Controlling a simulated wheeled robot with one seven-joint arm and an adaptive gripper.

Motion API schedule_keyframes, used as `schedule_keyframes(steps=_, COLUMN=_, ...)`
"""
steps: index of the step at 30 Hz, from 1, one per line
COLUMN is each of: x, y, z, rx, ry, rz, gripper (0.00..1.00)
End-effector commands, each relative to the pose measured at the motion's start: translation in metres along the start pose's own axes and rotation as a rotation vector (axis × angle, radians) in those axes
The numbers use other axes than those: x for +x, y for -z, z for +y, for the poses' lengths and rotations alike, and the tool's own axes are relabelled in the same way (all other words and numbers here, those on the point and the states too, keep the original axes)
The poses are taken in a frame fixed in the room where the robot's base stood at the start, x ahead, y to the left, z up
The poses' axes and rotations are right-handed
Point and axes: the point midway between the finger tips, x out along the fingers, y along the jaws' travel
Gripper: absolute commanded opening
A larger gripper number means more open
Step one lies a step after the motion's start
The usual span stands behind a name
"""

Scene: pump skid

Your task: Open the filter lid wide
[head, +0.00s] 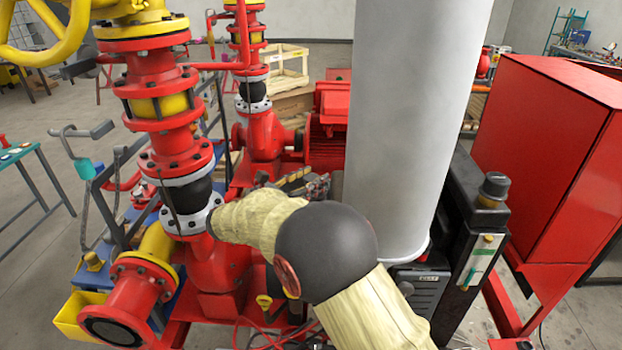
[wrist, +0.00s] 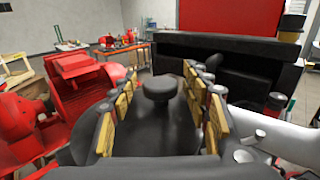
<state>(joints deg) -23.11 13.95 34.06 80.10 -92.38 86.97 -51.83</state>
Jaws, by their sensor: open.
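In the wrist view, a dark round knob (wrist: 157,90) stands on a broad dark surface (wrist: 155,125) between my fingers. It looks like the filter lid, seen close up, but I cannot tell how far it is raised. My gripper (wrist: 163,100) is open, with its yellow-padded fingers on either side of the knob. I cannot tell whether a pad touches it. In the head view, my gripper (head: 303,184) is small and lies beyond my arm's dark joint. The lid cannot be made out there, as my arm covers much of that spot.
Red pipework with a flanged column (head: 165,110) stands at the left. A black unit (wrist: 235,55) lies beyond my gripper, with a red cabinet (head: 545,150) at the right. A red motor (wrist: 85,85) is left of my fingers. A yellow handwheel (head: 60,45) hangs upper left.

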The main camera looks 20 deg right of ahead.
Motion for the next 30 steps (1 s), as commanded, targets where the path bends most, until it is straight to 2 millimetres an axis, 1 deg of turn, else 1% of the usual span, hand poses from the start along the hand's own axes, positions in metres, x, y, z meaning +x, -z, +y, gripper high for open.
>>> schedule_keyframes(steps=6, x=-0.0001, y=0.0, z=0.0002, rx=0.0, ry=-0.001, rz=0.0, gripper=0.46)
schedule_keyframes(steps=30, x=-0.0004, y=-0.0001, z=0.0004, rx=0.0, ry=-0.001, rz=0.0, gripper=0.01)
